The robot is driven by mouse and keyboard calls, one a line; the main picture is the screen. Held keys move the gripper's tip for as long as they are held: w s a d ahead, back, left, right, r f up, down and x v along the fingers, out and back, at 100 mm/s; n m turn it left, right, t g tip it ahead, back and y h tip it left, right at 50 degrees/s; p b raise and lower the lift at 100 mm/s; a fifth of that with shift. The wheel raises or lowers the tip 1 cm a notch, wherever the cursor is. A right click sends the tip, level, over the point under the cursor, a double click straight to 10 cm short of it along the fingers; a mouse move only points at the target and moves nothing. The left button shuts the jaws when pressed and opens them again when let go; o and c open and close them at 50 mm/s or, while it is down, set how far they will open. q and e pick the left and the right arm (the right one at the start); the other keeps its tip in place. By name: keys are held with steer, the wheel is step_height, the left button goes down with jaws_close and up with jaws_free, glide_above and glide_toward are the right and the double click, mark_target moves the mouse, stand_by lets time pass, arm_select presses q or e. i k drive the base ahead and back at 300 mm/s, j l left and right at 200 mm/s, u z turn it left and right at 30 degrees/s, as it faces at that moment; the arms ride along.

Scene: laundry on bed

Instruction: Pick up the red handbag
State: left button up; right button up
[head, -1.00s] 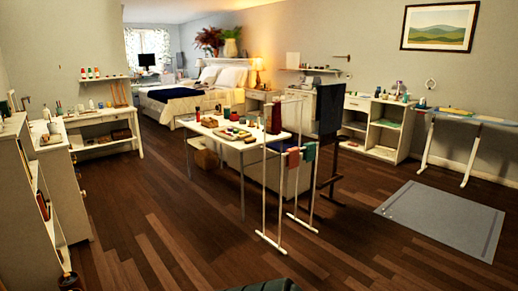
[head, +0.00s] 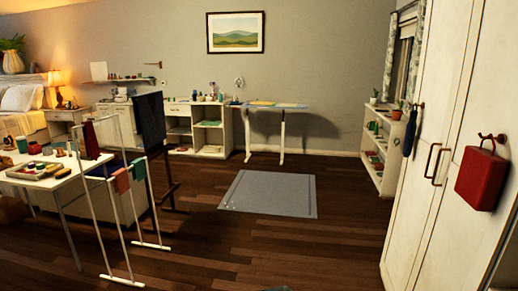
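The red handbag (head: 482,178) hangs from a hook on the side of a white wardrobe (head: 445,120) at the far right of the head view. It hangs upright, with its handle over the hook. Neither of my grippers shows in the head view, so nothing of mine is seen near the bag.
A dark blue item (head: 410,134) hangs from another hook on the wardrobe. A grey mat (head: 268,194) lies on the wooden floor. A white drying rack (head: 130,215) and a cluttered table (head: 40,182) stand at left. The floor between the rack and wardrobe is open.

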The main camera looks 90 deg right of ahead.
mark_target(481, 174)
steer(key=z, duration=4.2)
steer(key=i+j, duration=0.15)
steer(key=j, duration=0.15)
steer(key=i+j, duration=0.15)
steer(key=j, duration=0.2)
steer(key=i+j, duration=0.15)
steer(key=j, duration=0.15)
steer(key=i+j, duration=0.15)
steer(key=j, duration=0.2)
